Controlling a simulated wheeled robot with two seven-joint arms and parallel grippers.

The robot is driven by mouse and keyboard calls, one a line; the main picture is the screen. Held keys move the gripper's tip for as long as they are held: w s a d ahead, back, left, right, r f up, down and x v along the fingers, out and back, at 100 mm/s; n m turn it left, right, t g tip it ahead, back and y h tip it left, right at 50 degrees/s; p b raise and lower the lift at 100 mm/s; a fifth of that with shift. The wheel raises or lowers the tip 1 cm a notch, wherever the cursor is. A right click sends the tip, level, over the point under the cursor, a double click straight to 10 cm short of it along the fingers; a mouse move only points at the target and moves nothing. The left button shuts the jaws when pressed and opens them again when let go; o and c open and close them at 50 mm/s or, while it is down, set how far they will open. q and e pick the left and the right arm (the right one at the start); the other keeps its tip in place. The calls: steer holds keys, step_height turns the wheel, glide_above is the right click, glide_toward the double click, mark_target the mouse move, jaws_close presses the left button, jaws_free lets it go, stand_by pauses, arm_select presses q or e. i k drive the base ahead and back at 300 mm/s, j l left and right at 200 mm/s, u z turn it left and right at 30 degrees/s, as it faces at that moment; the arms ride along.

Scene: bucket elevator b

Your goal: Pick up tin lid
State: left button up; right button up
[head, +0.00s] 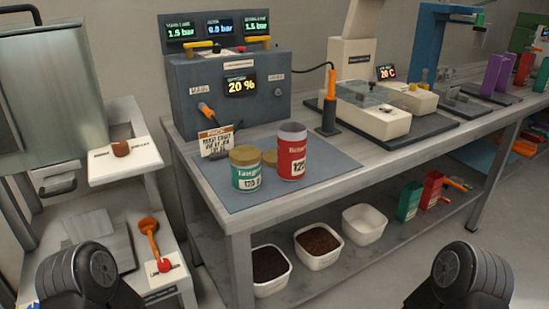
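On the blue-grey mat (320,174) stands a green tin (246,176) with a gold lid (244,155) on top. Beside it stands a red tin (291,157); its top looks pale and without a gold lid. A second gold round piece (270,158), which looks like a tin lid, shows between and behind the two tins. The tins partly hide it, so I cannot tell whether it lies flat. Dark parts of my two arms show at the bottom left and bottom right, well apart from the tins. Neither gripper's fingers are in view.
A card (215,141) stands left of the tins, before a grey control box (232,95). An orange-handled tool (329,105) stands behind the red tin. The mat's front and right are clear. White tubs (318,262) sit on the lower shelf.

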mark_target(269, 157)
steer(key=l+u, duration=0.25)
steer(key=u, duration=0.15)
steer(key=l+u, duration=0.25)
steer(key=u, duration=0.15)
steer(key=l+u, duration=0.2)
steer(key=u, duration=0.2)
steer(key=k, duration=0.05)
